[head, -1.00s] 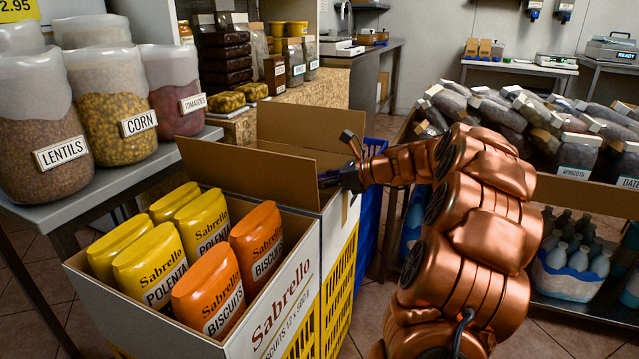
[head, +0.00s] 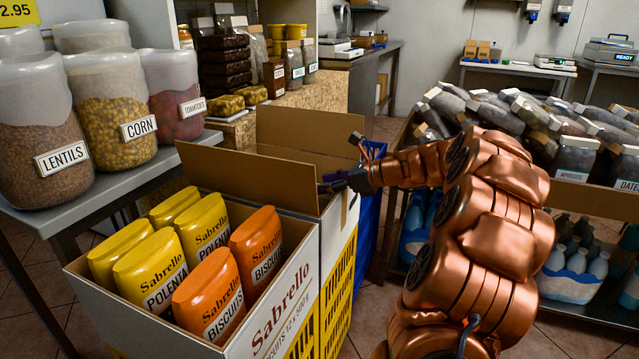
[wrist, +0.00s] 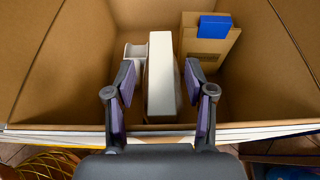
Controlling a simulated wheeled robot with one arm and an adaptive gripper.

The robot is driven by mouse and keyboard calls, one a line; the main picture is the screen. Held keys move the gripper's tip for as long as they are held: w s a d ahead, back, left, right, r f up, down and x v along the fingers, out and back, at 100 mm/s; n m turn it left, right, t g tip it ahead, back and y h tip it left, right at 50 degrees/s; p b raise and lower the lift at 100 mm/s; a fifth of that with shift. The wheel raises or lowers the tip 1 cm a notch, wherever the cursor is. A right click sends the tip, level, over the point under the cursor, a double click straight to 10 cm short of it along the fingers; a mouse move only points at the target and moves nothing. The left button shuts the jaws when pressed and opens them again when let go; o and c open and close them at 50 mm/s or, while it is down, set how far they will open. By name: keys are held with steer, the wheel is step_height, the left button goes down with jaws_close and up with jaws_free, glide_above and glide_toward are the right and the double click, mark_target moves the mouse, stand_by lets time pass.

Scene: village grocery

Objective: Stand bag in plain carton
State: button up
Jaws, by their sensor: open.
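An open brown carton (head: 290,128) with raised flaps stands behind the printed Sabrello carton (head: 270,290). My gripper (head: 326,184) is at its right side in the head view, partly hidden by the flap and my arm. In the wrist view my gripper (wrist: 160,82) points into a brown-walled carton (wrist: 60,75), its fingers open and apart. A slim pale item (wrist: 161,65) stands between the fingers, with a gap on both sides. Whether it is a bag, I cannot tell. The carton's inside is hidden in the head view.
Yellow polenta bags (head: 150,270) and orange biscuit bags (head: 208,296) stand in the Sabrello carton. In the wrist view, a brown item with a blue top (wrist: 213,27) and a white item (wrist: 135,55) flank the pale one. Tubs (head: 42,140) line the left shelf.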

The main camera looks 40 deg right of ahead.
steer(key=p+v, duration=0.2)
steer(key=v, duration=0.7)
steer(key=shift+s, duration=0.2)
steer(key=shift+d+r, duration=0.1)
